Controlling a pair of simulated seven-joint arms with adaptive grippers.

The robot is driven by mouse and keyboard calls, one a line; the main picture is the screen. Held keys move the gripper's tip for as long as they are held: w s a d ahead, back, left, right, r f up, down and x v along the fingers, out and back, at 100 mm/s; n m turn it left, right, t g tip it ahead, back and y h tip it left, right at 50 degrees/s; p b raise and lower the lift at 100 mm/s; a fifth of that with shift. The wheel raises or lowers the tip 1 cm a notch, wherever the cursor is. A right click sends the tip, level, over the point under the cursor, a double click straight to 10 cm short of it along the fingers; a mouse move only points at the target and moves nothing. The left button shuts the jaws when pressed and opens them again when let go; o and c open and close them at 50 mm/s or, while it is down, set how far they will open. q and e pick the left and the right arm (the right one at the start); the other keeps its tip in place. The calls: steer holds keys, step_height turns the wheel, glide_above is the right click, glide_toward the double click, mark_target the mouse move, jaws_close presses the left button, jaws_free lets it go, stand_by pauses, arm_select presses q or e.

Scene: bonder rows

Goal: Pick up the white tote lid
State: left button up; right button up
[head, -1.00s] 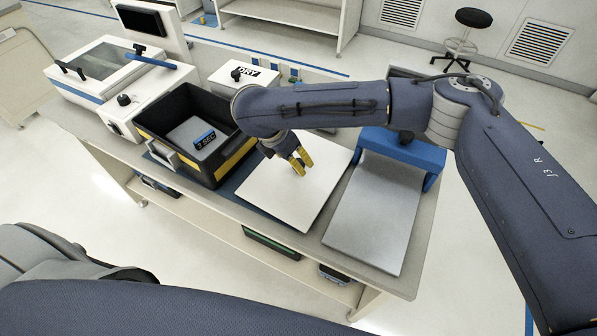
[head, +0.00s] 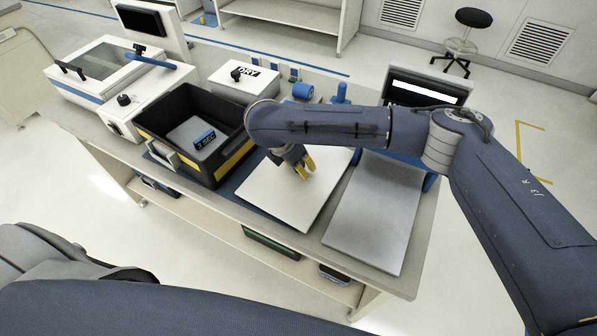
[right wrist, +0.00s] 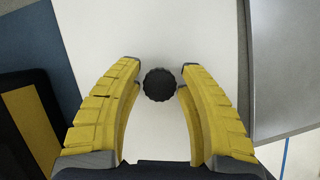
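The white tote lid (head: 281,194) lies flat on the bench, between the black tote and a grey plate. In the right wrist view, the lid (right wrist: 160,28) has a round black knob (right wrist: 160,84) that sits between my right fingertips, with gaps showing on both sides. My right gripper (head: 304,168) points down over the lid, and its yellow fingers are open in the right wrist view (right wrist: 160,78). The knob is hidden in the head view. My left gripper is not in view.
A black tote (head: 163,123) with yellow bands holds a grey box with a small display, left of the lid. A grey plate (head: 374,215) lies right of it. A white DRY box (head: 244,80) and a screen (head: 422,90) stand behind.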

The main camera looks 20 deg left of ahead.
jaws_close()
stand_by(0.4)
